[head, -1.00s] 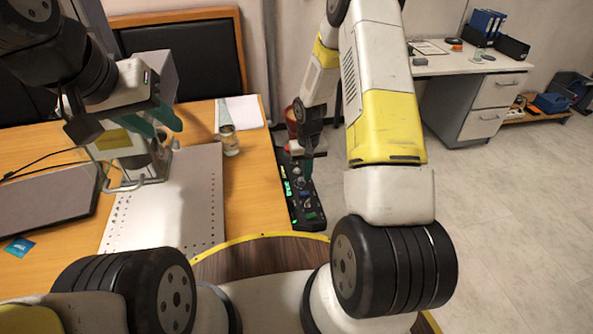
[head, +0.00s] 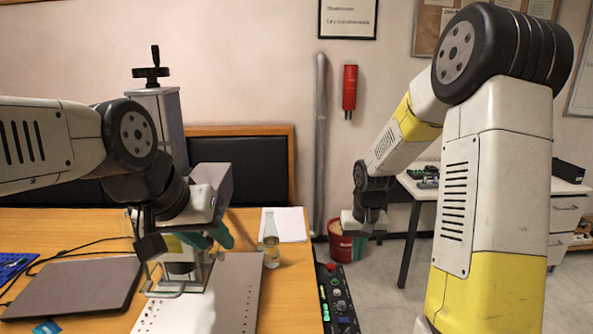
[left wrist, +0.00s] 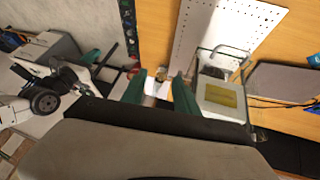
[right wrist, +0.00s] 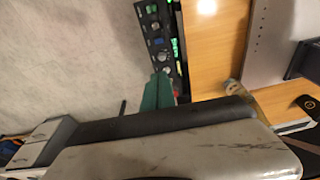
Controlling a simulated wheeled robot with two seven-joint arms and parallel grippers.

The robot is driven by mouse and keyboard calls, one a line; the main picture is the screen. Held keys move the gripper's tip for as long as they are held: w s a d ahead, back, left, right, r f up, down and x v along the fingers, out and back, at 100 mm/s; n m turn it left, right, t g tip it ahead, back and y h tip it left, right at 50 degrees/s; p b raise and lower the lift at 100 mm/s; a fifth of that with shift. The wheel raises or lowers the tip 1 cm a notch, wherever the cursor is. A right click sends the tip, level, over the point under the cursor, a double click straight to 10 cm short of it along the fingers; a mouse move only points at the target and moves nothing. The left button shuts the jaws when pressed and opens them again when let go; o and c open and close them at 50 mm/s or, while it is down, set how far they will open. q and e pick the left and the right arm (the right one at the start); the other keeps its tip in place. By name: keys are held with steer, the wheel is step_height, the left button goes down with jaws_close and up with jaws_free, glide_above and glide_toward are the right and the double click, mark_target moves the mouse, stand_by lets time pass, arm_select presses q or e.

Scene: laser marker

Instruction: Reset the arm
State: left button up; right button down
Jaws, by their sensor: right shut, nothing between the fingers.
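My left gripper (head: 208,240) hangs beside the marker's column (head: 155,115), above the wire-framed fixture (head: 178,288) on the perforated plate (head: 235,290). Its green fingers are apart and empty in the left wrist view (left wrist: 160,92). The plate (left wrist: 215,35) and fixture (left wrist: 222,98) show beyond them. My right gripper (head: 366,236) hangs in the air right of the black control panel (head: 340,300). In the right wrist view its green fingers (right wrist: 157,93) are together and empty, and they overlap the panel (right wrist: 155,25) in the picture. I cannot tell its height above the panel.
On the wooden table (head: 298,270) stand a glass bottle (head: 271,240), paper (head: 290,224), a dark flat slab (head: 75,288) with cables, and a blue tray (head: 12,266). A red bucket (head: 340,243) stands behind the panel. A white desk (head: 567,210) is at the right.

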steer(key=s+a+r+t+y, duration=0.2)
steer(key=s+r+t, duration=0.2)
steer(key=s+r, duration=1.5)
steer(key=shift+s+a+r, duration=0.2)
steer(key=shift+s, duration=1.05)
